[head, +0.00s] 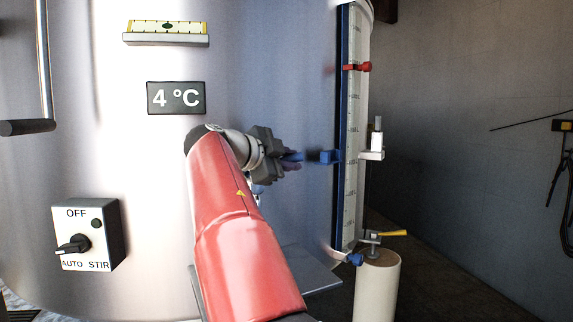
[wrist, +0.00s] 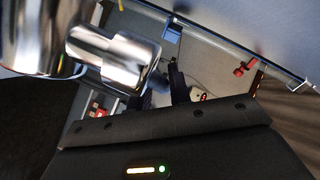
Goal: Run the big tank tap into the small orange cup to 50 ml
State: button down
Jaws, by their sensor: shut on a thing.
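The big steel tank (head: 285,60) fills most of the head view. My gripper (head: 290,164) is in front of its wall, to the right of the 4 °C display, and looks shut. In the wrist view a chrome tap body (wrist: 118,55) lies at the left, with a dark stub like a handle (wrist: 158,84) reaching to the dark fingers of my gripper (wrist: 178,85). The fingers appear shut on this handle, though the contact is mostly hidden. My arm covers the tap in the head view. I cannot make out the small orange cup in either view.
A level gauge (head: 351,115) with a blue bracket (head: 325,157) and red clip (head: 358,67) stands right of my gripper. A cream post (head: 377,288) stands below it near a yellow lever (head: 392,233). A grey shelf (head: 312,281) sits low. A switch box (head: 90,234) is left.

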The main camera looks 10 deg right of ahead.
jog(key=shift+s+m+g+h, duration=0.6)
jog(key=shift+m+g, duration=0.3)
jog(key=shift+g, duration=0.1)
jog(key=c, duration=1.3)
grip_release()
jog(key=shift+a, duration=0.15)
jog(key=v, duration=0.7)
jog(key=shift+a, duration=0.3)
jog(key=shift+s+r, duration=0.1)
jog(key=shift+s, duration=0.05)
